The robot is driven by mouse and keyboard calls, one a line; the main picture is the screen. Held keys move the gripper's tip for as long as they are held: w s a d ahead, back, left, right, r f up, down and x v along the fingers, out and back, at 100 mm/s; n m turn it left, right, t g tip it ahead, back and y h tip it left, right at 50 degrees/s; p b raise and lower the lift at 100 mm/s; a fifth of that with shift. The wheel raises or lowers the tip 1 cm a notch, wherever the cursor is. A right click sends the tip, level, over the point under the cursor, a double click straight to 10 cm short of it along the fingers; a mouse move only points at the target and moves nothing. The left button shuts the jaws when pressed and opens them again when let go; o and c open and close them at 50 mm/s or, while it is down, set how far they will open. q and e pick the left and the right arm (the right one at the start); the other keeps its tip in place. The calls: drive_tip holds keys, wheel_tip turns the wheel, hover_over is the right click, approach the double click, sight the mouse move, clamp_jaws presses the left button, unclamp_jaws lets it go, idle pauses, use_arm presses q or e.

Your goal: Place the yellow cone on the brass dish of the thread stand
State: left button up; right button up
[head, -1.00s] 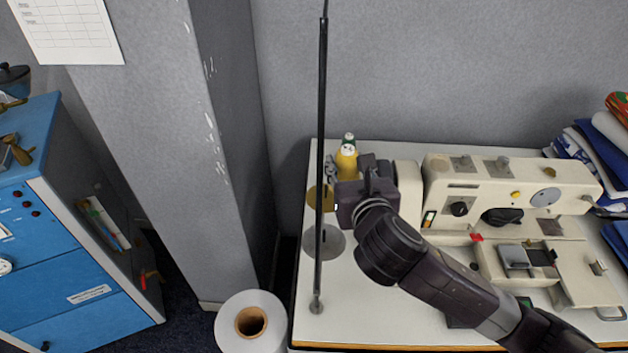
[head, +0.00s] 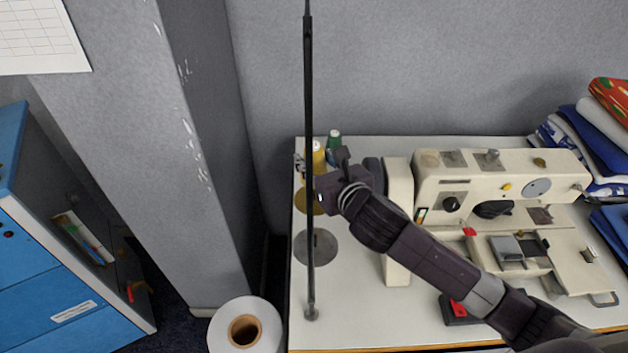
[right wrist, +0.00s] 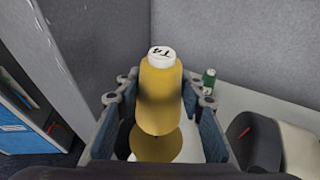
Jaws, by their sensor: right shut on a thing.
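The yellow cone (head: 318,158), with a white top, is upright between the fingers of my right gripper (right wrist: 165,95), which is shut on it. In the right wrist view the cone (right wrist: 160,100) stands over the round brass dish (right wrist: 157,146). I cannot tell whether its base touches the dish. In the head view the brass dish (head: 304,200) is partly hidden by the stand's black pole (head: 309,120) and my gripper. A grey disc (head: 318,247) lies below the dish. My left gripper is not in view.
A green spool (head: 333,141) stands just right of the cone. A cream sewing machine (head: 480,190) fills the table's middle, with folded cloth (head: 590,150) at the far right. A white roll (head: 245,325) and a blue cabinet (head: 60,270) are left of the table.

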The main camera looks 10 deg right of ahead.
wheel_tip(320, 180, down, 3)
drive_tip(key=shift+r, duration=0.1)
drive_tip(key=shift+f, duration=1.85)
drive_tip(key=shift+f, duration=0.15)
drive_tip(key=o, duration=1.4)
drive_tip(key=shift+s+d, duration=0.1)
drive_tip(key=shift+s, duration=0.35)
drive_tip(key=b+v, duration=0.1)
drive_tip(key=v, duration=1)
drive_tip(key=shift+r, duration=0.3)
